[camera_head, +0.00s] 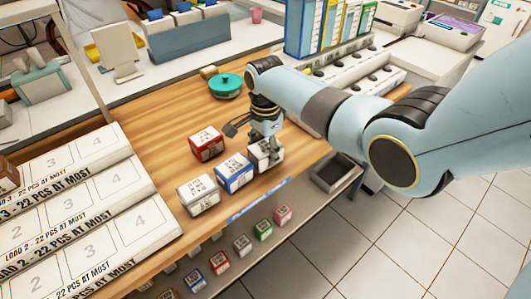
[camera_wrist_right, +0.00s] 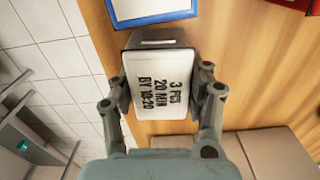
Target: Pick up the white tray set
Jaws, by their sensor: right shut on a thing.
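The white tray set (camera_head: 277,156) is a small white box at the front edge of the wooden counter, partly hidden by my right gripper (camera_head: 265,150). In the right wrist view the white tray set (camera_wrist_right: 160,85) has black print reading "3 PCS 20 MIN BY 10:20". The fingers of my right gripper (camera_wrist_right: 163,90) are shut on its two opposite sides. I cannot tell whether the box is off the counter. Another white box (camera_head: 198,195) stands farther left. My left gripper is not in view.
A blue box (camera_head: 235,174) stands just left of the held box, with a red box (camera_head: 206,143) behind. A green round lidded pot (camera_head: 226,86) stands farther back. White numbered trays (camera_head: 95,215) fill the left. Small coloured boxes (camera_head: 242,244) sit on a lower shelf.

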